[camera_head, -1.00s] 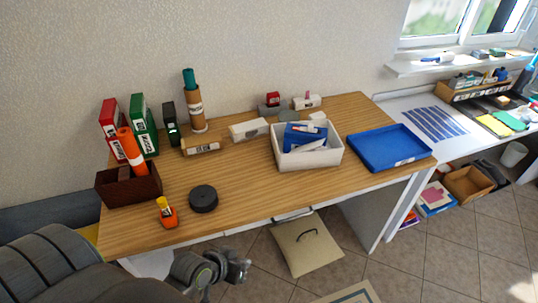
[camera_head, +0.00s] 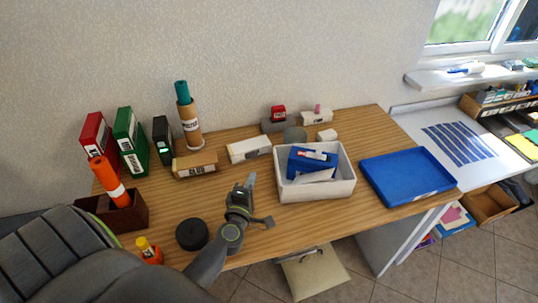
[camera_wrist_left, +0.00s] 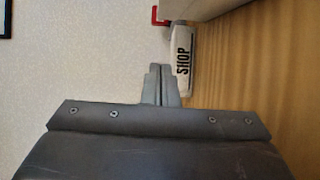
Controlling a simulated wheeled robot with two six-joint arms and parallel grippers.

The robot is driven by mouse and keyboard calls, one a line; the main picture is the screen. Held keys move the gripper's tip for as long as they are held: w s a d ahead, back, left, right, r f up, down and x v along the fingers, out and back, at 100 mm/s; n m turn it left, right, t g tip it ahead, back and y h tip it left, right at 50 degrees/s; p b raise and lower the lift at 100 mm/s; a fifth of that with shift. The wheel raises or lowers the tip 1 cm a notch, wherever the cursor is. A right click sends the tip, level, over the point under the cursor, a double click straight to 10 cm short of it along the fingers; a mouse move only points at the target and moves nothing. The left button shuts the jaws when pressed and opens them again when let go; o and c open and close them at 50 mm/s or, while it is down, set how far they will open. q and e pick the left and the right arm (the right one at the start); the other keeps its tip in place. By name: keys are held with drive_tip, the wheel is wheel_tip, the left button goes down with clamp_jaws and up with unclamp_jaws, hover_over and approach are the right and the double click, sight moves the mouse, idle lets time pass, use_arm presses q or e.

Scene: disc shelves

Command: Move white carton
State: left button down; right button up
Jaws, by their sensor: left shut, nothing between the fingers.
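A long white carton (camera_head: 250,148) lies on the wooden desk between a brown carton labelled like CLUB and a white bin. A white box with SHOP on it (camera_wrist_left: 183,62), apparently the same carton, shows right of the fingers in the left wrist view. My left gripper (camera_head: 250,180) is above the desk, in front of the carton and left of the bin. Its fingers (camera_wrist_left: 160,85) are together and empty, apart from the carton. My right gripper is out of view.
The brown carton (camera_head: 194,164) is left. The white bin (camera_head: 316,188) holding blue items is right, beside a blue tray (camera_head: 408,175). A tall brown tube (camera_head: 190,125), binders (camera_head: 131,141) and a black disc (camera_head: 192,234) stand left. Small white boxes (camera_head: 317,117) are behind.

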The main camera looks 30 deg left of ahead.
use_arm(q)
drive_tip(key=shift+w+r, duration=0.25)
drive_tip(key=shift+r+x, duration=0.2)
drive_tip(key=shift+x, duration=0.85)
drive_tip(key=x, duration=0.3)
drive_tip(key=shift+w+a+f, duration=0.1)
drive_tip(key=shift+w+a, duration=0.05)
drive_tip(key=shift+w, duration=0.2)
drive_tip(key=x, duration=0.3)
drive_tip(key=shift+w+a+f, duration=0.1)
drive_tip(key=d, duration=0.3)
drive_tip(key=shift+s+d, duration=0.25)
drive_tip(key=shift+d, duration=0.35)
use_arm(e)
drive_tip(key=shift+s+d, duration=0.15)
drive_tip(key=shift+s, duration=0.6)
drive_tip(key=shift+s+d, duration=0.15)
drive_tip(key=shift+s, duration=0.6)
